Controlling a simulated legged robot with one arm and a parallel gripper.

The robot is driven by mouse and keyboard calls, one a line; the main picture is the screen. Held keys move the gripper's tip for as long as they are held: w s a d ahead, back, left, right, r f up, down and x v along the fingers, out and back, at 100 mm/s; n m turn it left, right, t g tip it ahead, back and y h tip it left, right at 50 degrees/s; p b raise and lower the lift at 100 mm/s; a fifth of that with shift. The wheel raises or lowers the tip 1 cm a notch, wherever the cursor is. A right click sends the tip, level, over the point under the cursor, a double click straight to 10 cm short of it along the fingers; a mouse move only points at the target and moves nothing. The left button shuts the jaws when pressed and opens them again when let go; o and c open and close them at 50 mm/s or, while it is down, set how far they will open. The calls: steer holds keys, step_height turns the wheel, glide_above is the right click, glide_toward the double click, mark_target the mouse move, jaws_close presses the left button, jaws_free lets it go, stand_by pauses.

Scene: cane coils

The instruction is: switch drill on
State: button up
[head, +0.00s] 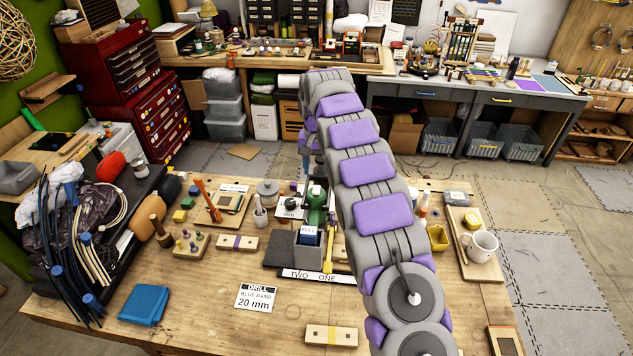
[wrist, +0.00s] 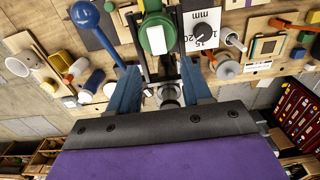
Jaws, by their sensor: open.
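The drill (head: 316,207) has a green body and stands at the middle of the bench, partly hidden by my arm. In the wrist view its round green part (wrist: 155,36) lies just beyond the fingers. A white dial plate (wrist: 201,30) with a black knob and "15", "20" and "mm" marks is beside it. A lever with a blue ball (wrist: 84,14) is to the left. My gripper (wrist: 160,88) is open, its two blue fingers apart, with nothing clearly held between them. I cannot tell whether it touches the drill. No on/off switch can be made out.
A card (head: 257,297) reads "DRILL BLUE BAND 20 mm". A grey block (head: 308,255) stands behind a "TWO ONE" strip (head: 313,276). A mug (head: 481,245) stands at right; black tubes (head: 68,240) lie at left. The front of the bench has free room.

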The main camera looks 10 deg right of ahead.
mark_target(317, 186)
step_height(317, 186, down, 6)
steer(key=shift+s+r+p, duration=0.1)
steer(key=shift+r+p, duration=0.05)
steer(key=shift+p, duration=0.15)
jaws_close()
stand_by(0.4)
